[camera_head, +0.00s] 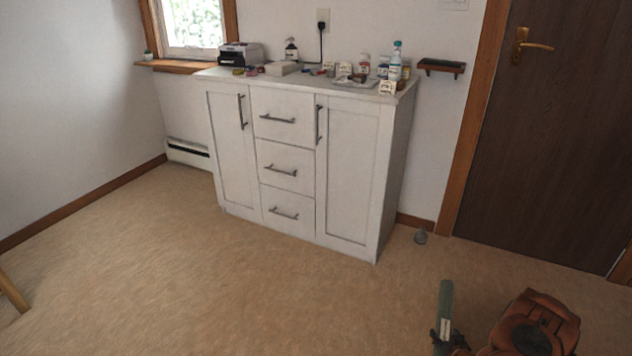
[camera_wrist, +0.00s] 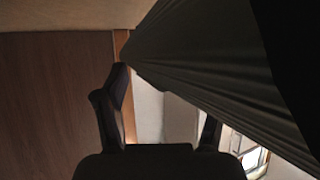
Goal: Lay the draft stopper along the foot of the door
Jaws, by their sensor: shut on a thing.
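The draft stopper (camera_head: 445,303) is a green-grey fabric tube with a pale label, at the lower right of the head view. Its visible part stands roughly upright in the picture. My gripper (camera_head: 442,342) is shut on it near the bottom edge of that view. In the wrist view the stopper (camera_wrist: 205,50) is a dark, creased roll crossing the upper right, with the two black fingers of my gripper (camera_wrist: 167,98) below it. The dark brown door (camera_head: 550,150) is closed at the right. Its foot is clear where it shows. The door also fills the left of the wrist view (camera_wrist: 55,100).
A white cabinet (camera_head: 345,170) with bottles and boxes on top stands against the wall. The tan floor (camera_head: 200,290) is largely open. A wooden leg (camera_head: 12,292) shows at far left.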

